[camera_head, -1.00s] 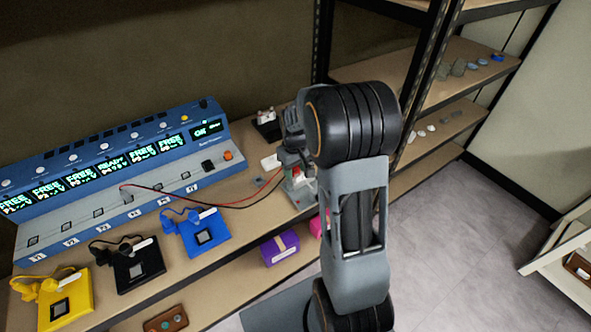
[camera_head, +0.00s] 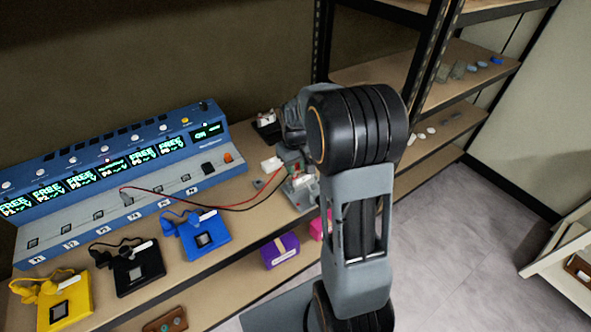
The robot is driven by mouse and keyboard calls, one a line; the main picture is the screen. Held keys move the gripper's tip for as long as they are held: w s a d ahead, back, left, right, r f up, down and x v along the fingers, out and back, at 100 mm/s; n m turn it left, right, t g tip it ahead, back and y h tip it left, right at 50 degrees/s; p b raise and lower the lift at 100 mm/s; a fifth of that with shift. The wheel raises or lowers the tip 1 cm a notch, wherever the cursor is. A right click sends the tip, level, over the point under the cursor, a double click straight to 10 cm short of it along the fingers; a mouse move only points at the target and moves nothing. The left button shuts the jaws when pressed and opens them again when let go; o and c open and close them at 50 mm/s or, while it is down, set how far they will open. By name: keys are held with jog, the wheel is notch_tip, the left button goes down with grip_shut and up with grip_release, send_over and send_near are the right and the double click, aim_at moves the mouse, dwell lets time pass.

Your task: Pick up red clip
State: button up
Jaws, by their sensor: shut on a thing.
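The red clip (camera_head: 301,181) shows only as a small patch of red at the end of the red wire, at the right end of the bench. My gripper (camera_head: 294,173) is small and partly hidden behind my own arm. It is shut on the red clip, just above a small grey device (camera_head: 303,198) on the bench. The red and black wires run left from there to the blue control unit (camera_head: 125,176). The clip's jaws and exact contact are too small to make out.
Blue (camera_head: 207,250), black (camera_head: 143,271) and yellow (camera_head: 80,310) pads lie along the bench's front edge. A purple box (camera_head: 280,251) is on the lower shelf. A metal rack (camera_head: 424,90) stands at right.

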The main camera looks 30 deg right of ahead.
jog(key=s+a+r, duration=0.2)
jog(key=s+r, duration=0.3)
jog(key=s, duration=0.1)
jog(key=s+a+r, duration=0.3)
jog(key=s+r, duration=0.2)
jog(key=s, duration=0.2)
jog(key=shift+a+r+b, duration=0.3)
jog(key=shift+r+b, duration=0.05)
jog(key=shift+b, duration=0.05)
jog(key=shift+f, duration=0.1)
notch_tip(320, 180, down, 5)
jog(key=b, duration=0.3)
jog(key=shift+b, duration=0.4)
jog(key=w+p, duration=0.2)
jog(key=w, duration=0.7)
jog(key=shift+d, duration=0.45)
